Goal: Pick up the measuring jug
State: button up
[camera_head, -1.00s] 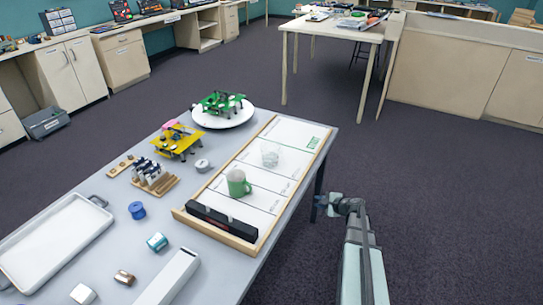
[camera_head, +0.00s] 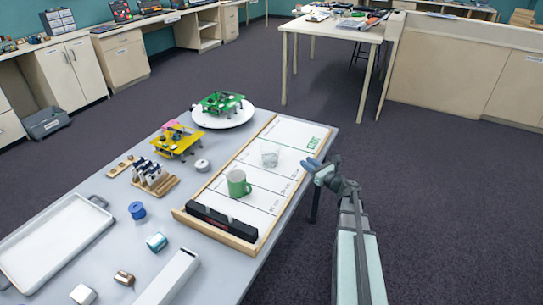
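A clear, glass-like vessel (camera_head: 270,158), which looks like the measuring jug, stands on a white board (camera_head: 292,131) with a wooden frame. It is small and faint in the picture, so its details are hard to make out. A green mug (camera_head: 238,184) stands nearer on the same board. My gripper (camera_head: 314,166) is just off the right edge of the table, to the right of the clear vessel and apart from it. It points left toward the board. Its fingers are too small to tell whether they are open or shut.
A long black object (camera_head: 222,222) lies across the board's near end. Yellow (camera_head: 176,142) and green (camera_head: 219,102) models stand behind left, the green one on a white round plate. A white tray (camera_head: 85,212), a blue spool (camera_head: 137,210) and small items lie at left.

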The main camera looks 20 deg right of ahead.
jog(key=shift+w+a+r+m, duration=0.15)
jog(key=shift+w+a+m, duration=0.15)
jog(key=shift+a, duration=0.05)
jog(key=x, duration=1.3)
jog(key=shift+w, duration=0.2)
grip_shut()
